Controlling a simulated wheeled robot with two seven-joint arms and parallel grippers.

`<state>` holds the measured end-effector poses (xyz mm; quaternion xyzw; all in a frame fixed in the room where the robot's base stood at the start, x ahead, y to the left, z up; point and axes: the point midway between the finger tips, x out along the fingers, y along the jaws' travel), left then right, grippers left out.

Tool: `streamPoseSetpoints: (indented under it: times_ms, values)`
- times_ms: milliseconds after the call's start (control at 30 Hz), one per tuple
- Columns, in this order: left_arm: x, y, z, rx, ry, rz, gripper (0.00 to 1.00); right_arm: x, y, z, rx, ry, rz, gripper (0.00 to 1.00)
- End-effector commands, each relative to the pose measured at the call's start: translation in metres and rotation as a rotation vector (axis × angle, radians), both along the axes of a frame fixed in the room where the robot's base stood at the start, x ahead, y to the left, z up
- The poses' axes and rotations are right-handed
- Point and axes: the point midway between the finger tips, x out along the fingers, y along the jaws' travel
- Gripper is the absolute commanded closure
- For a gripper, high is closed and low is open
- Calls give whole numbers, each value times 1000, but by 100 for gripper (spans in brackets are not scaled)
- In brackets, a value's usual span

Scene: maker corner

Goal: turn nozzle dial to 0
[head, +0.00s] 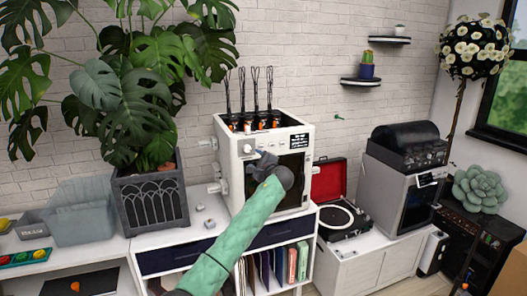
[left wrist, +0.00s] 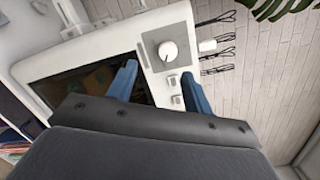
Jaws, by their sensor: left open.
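The white machine (head: 225,150) stands on a white cabinet, with a dark front window and a control panel at its upper left front. The nozzle dial (left wrist: 168,51), a round white knob on a grey plate, shows in the left wrist view; its setting is too small to read. A small pale knob (head: 247,148) shows on the panel in the head view. My left gripper (head: 263,160) is in front of the panel. In the left wrist view its blue fingers (left wrist: 159,68) are open and empty, apart from the dial, which lies beyond the fingertips.
Small buttons (left wrist: 173,92) sit below the dial, near one finger. Several whisk-like tools stand on the machine. A potted plant (head: 152,200) is on the left, a record player (head: 340,218) on the right.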

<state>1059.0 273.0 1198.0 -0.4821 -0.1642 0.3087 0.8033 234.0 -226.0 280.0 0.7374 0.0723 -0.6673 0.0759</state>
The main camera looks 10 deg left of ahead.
Motion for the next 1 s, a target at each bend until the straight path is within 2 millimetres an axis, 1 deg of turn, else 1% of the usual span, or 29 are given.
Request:
streamPoseSetpoints:
  times_ms: [100,200,433,567,800,1000]
  values:
    - [2,-3,6,95,45,-22,49,12,3,2,13,-63,1,64]
    - [4,-5,7,150,83,-37,49,18,4,3,20,-92,0,64]
    - [9,-1,9,194,121,-38,49,15,2,2,19,-94,1,64]
    - [19,8,10,194,121,-38,49,4,-2,-3,16,-93,3,64]
    - [46,29,10,191,121,-38,49,-29,-10,-13,12,-71,5,64]
    - [60,40,8,191,120,-38,49,-48,-14,-19,10,-58,5,64]
